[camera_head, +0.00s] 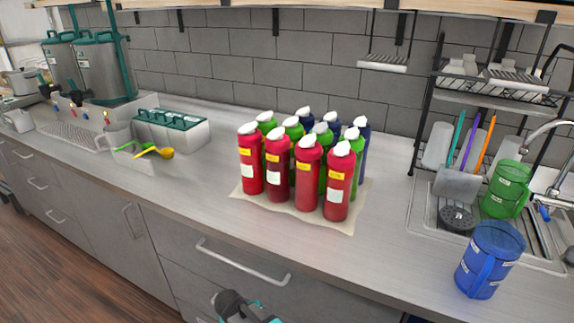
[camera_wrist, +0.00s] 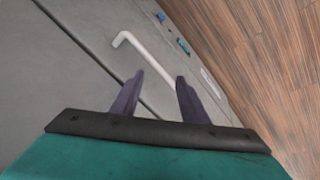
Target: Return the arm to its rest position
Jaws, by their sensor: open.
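My gripper (camera_wrist: 158,80) shows in the wrist view with its two dark fingers apart and nothing between them. It is in front of the grey cabinet fronts, and a pale drawer handle (camera_wrist: 150,58) shows beyond the fingertips. I cannot tell how far the handle is from them. In the head view, part of my arm (camera_head: 240,306) shows at the bottom edge, below the counter and in front of the drawers. My fingers are not visible in that view.
The counter (camera_head: 205,190) holds several red bottles (camera_head: 307,180) with green and blue ones behind. A blue jug (camera_head: 488,262) stands at the right near the sink, with a green jug (camera_head: 507,190) behind. A drawer handle (camera_head: 243,262) protrudes below the counter edge. Wooden floor (camera_wrist: 265,60) lies at the right.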

